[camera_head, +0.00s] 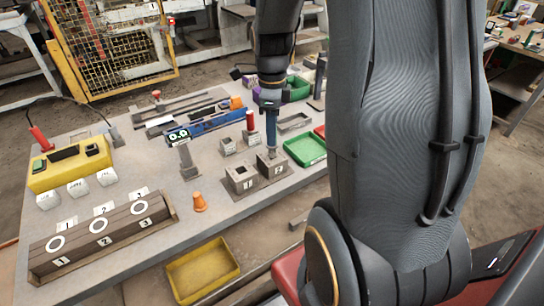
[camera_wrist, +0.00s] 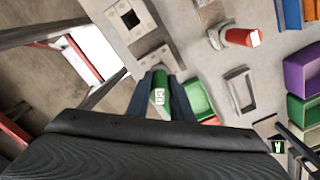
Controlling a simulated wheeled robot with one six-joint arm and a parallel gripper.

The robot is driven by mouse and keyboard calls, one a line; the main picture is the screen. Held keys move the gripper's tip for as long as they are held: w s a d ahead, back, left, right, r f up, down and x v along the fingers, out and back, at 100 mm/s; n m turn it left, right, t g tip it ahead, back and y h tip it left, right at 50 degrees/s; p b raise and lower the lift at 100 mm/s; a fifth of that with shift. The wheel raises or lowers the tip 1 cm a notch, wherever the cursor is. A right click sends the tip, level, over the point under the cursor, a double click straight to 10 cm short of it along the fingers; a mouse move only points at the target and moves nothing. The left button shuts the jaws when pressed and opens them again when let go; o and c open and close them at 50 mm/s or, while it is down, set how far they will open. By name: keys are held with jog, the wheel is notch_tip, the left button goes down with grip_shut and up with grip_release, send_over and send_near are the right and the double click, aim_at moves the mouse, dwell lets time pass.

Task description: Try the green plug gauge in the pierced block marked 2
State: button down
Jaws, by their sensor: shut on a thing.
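My gripper (camera_head: 271,146) is directly over the right of two pierced blocks near the table's front edge. In the wrist view, my gripper (camera_wrist: 162,78) is shut on the green plug gauge (camera_wrist: 160,95), which has a white mark on its end. The right pierced block (camera_head: 271,166) shows just beyond the fingertips in the wrist view (camera_wrist: 152,58). The left pierced block (camera_head: 242,178) has an open square hole, also seen in the wrist view (camera_wrist: 129,17). The marks on the block fronts are too small to read surely. Whether the gauge's lower end is inside the hole is hidden.
A green tray (camera_head: 305,149) stands just right of the blocks. A yellow bin (camera_head: 203,270) is below the front edge.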

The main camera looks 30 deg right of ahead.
jog(key=shift+r+p, duration=2.1)
jog(key=shift+r, duration=0.5)
